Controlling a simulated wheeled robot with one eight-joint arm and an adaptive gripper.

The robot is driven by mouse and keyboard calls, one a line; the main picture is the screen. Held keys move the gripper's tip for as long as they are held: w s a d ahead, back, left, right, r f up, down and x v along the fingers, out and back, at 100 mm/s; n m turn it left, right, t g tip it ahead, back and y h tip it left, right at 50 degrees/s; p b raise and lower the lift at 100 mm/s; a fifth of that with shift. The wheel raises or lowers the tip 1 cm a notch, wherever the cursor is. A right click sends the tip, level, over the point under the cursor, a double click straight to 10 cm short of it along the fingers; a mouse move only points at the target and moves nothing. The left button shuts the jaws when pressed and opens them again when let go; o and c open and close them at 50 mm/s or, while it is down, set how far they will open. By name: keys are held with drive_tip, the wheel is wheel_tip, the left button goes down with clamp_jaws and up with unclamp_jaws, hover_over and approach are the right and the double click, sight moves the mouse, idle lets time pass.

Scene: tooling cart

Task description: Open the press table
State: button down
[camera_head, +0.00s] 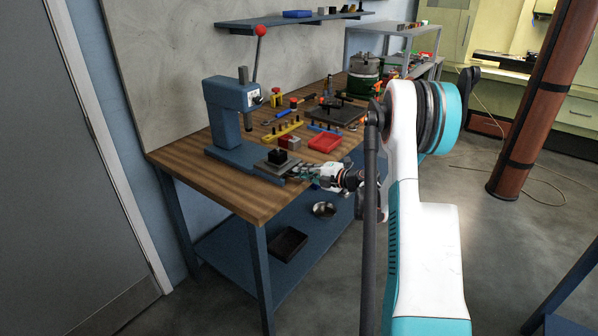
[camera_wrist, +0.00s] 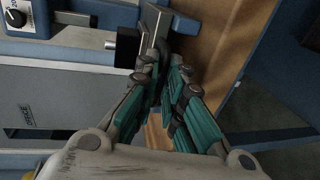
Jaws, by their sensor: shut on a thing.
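The blue arbor press (camera_head: 228,108) stands at the near left of the wooden workbench. Its grey press table (camera_head: 268,168) lies over the blue base and carries a small black block (camera_head: 278,156). My gripper (camera_head: 303,171) is at the right end of the press table, by the bench's front edge. In the wrist view, my gripper (camera_wrist: 168,66) has its green-padded fingers closed around a dark handle (camera_wrist: 160,28) at the end of a grey-blue bar. The fingers hide part of the handle. How far out the table sits is hard to tell.
A black tray (camera_head: 288,244) and a round metal bowl (camera_head: 324,209) lie on the lower shelf.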

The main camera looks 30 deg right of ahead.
drive_tip(key=shift+d, duration=0.2)
drive_tip(key=c, duration=1.7)
unclamp_jaws()
drive_tip(key=shift+d, duration=0.1)
drive_tip(key=v, duration=1.2)
drive_tip(key=shift+f, duration=0.1)
